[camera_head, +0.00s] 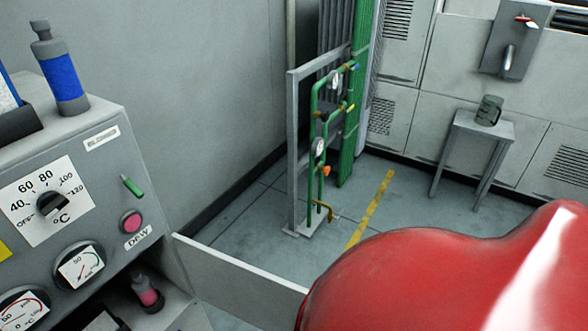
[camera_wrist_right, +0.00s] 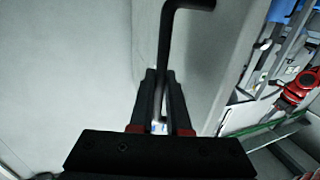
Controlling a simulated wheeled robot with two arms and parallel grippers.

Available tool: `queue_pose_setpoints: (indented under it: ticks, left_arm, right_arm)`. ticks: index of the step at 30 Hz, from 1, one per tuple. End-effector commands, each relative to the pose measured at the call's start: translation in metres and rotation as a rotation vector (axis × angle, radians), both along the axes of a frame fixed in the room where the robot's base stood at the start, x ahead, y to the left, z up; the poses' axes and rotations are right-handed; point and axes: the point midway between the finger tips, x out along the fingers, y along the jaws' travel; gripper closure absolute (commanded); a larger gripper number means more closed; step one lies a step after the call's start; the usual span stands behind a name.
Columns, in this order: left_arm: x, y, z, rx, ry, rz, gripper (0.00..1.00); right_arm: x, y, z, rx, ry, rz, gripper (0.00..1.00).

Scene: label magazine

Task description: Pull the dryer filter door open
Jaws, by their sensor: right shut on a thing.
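My right gripper (camera_wrist_right: 161,92) is shut on a black bent handle (camera_wrist_right: 170,35) in the right wrist view. The handle's upper end bends to the right, and its lower part lies between the fingers. Behind it is a pale, flat panel (camera_wrist_right: 206,60), which looks like the filter door. In the head view, a flat grey panel (camera_head: 235,278) stands out from the lower right corner of the grey control cabinet (camera_head: 105,165). It looks like the same door standing open, but I cannot be sure. The right gripper is hidden in the head view. My left gripper is in neither view.
The cabinet carries a temperature dial (camera_head: 52,204), gauges and a pink button (camera_head: 131,222). A blue-banded bottle (camera_head: 60,75) stands on top. Green piping (camera_head: 318,130) rises behind a yellow floor line (camera_head: 372,208). A small table (camera_head: 466,125) holds a mug (camera_head: 489,110). Red bodywork blocks the lower right.

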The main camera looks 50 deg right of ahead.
Motion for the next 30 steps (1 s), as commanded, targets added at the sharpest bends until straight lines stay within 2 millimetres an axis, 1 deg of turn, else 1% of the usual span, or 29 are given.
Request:
queue_pose_setpoints:
  ticks: [11, 12, 14, 24, 26, 29, 30]
  left_arm:
    - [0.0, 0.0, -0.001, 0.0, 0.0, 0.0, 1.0]
    - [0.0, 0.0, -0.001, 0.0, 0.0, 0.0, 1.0]
    - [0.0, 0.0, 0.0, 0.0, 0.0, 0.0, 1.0]
    - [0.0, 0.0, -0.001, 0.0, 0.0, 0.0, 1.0]
    - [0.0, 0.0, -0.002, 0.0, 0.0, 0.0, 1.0]
    - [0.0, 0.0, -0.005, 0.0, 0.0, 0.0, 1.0]
    - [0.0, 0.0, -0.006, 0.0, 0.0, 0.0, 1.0]
  right_arm:
    - [0.0, 0.0, -0.001, -0.001, 0.002, 0.005, 1.0]
    - [0.0, 0.0, -0.001, 0.0, 0.001, 0.005, 0.82]
    - [0.0, 0.0, -0.001, 0.0, 0.001, 0.005, 0.73]
    - [-0.003, -0.002, -0.001, 0.0, 0.0, 0.002, 0.73]
    - [-0.008, -0.004, -0.001, 0.0, 0.001, 0.002, 0.73]
    - [-0.022, -0.011, -0.003, -0.001, 0.004, -0.001, 0.73]
    - [-0.03, -0.015, -0.003, -0.002, 0.005, 0.0, 0.73]
